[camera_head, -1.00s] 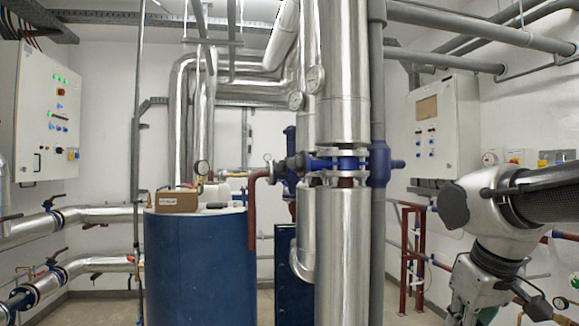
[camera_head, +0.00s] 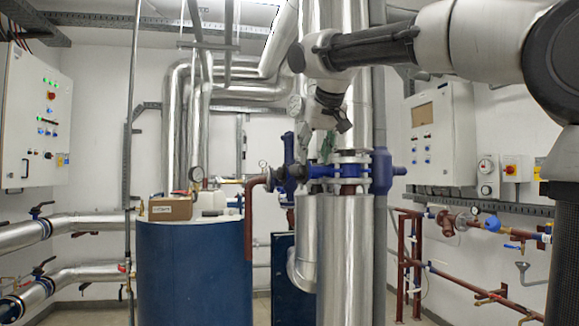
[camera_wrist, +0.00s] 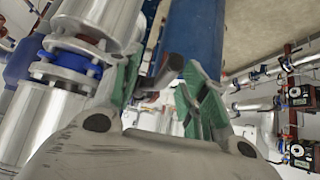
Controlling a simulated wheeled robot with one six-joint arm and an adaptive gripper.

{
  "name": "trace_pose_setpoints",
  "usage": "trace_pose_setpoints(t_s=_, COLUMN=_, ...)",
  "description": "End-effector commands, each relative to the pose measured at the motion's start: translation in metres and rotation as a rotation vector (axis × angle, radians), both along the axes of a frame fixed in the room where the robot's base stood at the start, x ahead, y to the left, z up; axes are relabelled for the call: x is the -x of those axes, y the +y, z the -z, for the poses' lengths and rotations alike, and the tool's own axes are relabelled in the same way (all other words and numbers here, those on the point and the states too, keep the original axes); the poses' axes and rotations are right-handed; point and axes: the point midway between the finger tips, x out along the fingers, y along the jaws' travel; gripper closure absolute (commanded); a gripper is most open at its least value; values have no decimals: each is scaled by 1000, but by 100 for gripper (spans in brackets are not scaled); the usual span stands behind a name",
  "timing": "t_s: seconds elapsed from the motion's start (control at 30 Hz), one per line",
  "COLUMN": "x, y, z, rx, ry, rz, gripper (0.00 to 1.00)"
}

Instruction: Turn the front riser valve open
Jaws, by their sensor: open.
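The front riser valve (camera_head: 345,170) is blue and sits between pale flanges on the thick silver riser. A dark part (camera_head: 285,172) stands at its left end. My gripper (camera_head: 322,150) hangs just above and left of the flanges, partly hidden by my wrist. In the wrist view my gripper (camera_wrist: 160,78) has two green fingers apart. A short dark bar (camera_wrist: 170,68) shows between them; I cannot tell whether a finger touches it. The flanged valve joint (camera_wrist: 72,68) with blue between its flanges is just left of the left finger.
A blue tank (camera_head: 195,265) with a cardboard box (camera_head: 170,208) on top stands to the left. A dark red pipe (camera_head: 248,215) runs down beside it. A control cabinet (camera_head: 437,135) hangs at right. The floor at lower right looks open.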

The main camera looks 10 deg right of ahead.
Motion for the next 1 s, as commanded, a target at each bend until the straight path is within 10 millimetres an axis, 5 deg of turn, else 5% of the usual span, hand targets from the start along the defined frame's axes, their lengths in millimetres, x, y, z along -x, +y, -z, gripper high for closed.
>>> trace_pose_setpoints(t_s=0.17, x=-18, y=18, z=-19, rx=-14, ry=-34, rz=3, gripper=56)
trace_pose_setpoints(t_s=0.6, x=-63, y=17, z=27, rx=-15, ry=-33, rz=4, gripper=56)
trace_pose_setpoints(t_s=1.0, x=-69, y=17, z=33, rx=-14, ry=-35, rz=3, gripper=60)
